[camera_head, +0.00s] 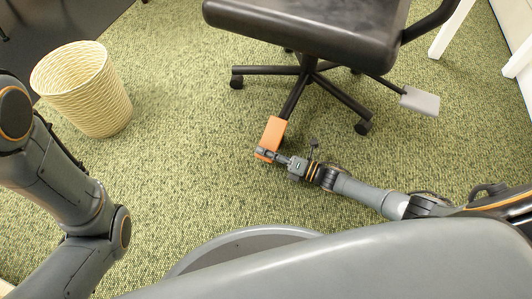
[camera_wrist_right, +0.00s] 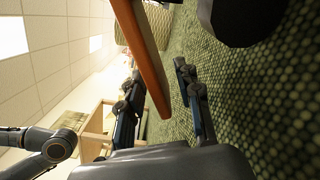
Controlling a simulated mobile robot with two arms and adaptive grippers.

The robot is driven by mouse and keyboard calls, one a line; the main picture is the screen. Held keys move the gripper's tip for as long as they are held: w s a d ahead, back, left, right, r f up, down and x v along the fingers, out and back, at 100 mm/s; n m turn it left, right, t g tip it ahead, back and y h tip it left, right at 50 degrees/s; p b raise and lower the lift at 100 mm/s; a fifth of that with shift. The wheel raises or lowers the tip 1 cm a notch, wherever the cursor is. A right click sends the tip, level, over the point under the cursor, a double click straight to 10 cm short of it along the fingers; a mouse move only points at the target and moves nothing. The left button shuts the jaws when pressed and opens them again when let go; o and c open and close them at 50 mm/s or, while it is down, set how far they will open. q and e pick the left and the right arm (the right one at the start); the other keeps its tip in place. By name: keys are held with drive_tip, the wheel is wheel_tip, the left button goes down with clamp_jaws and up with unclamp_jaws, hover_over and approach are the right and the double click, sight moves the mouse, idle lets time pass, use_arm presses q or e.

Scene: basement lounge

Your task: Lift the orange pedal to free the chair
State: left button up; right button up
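The orange pedal (camera_head: 274,131) is a flat plate on the near leg of the black office chair (camera_head: 310,30). In the right wrist view the pedal (camera_wrist_right: 148,55) is seen edge-on, its end reaching between the fingers. My right gripper (camera_head: 266,155) is at the pedal's near end. In its wrist view the right gripper (camera_wrist_right: 160,95) has its fingers apart, one on each side of the pedal, with a gap on the right side. Whether the left-hand finger touches it I cannot tell. My left arm shows at the left, but its gripper is out of view.
A grey pedal (camera_head: 420,101) sticks out at the chair's right. A cream woven basket (camera_head: 82,88) stands at the left. White furniture legs (camera_head: 450,30) are at the top right. The green carpet (camera_head: 190,150) between basket and chair is clear.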

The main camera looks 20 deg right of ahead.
sight(264, 146)
drive_tip(key=shift+w, duration=0.1)
clamp_jaws()
idle(0.3)
drive_tip(key=shift+s+a+r+m+p, duration=0.15)
drive_tip(key=shift+r+m+p, duration=0.3)
drive_tip(key=shift+p, duration=0.05)
drive_tip(key=shift+s+a+r+m+p, duration=0.1)
drive_tip(key=shift+r+m+p, duration=0.3)
drive_tip(key=shift+m+p, duration=0.05)
drive_tip(key=r+m+p, duration=0.2)
drive_tip(key=shift+s+a+m, duration=0.2)
drive_tip(key=shift+m, duration=0.1)
drive_tip(key=shift+r+p, duration=0.55)
drive_tip(key=shift+r, duration=0.15)
